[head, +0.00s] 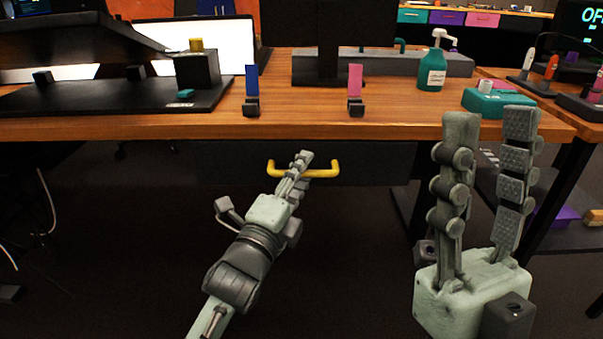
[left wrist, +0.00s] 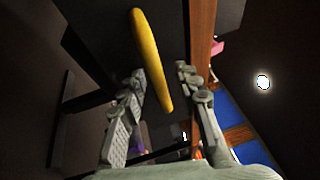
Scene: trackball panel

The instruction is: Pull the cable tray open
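The cable tray (head: 377,162) is a dark box front under the wooden desk top, with a yellow bar handle (head: 325,171) on it. The handle also shows in the left wrist view (left wrist: 150,60). My left gripper (head: 300,166) reaches up to the handle and overlaps its middle in the head view. In the left wrist view its fingers (left wrist: 160,82) are apart, with the handle's near end between them and a gap on the right side. Contact with the handle cannot be made out. My right gripper (head: 488,118) is open and empty at the right, fingers pointing up.
The desk top (head: 310,122) overhangs the tray. On it are a monitor stand (head: 322,70), blue and pink clips (head: 355,90), a green pump bottle (head: 432,68) and a trackball device (head: 498,98). Desk legs stand right of the tray. The floor in front is clear.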

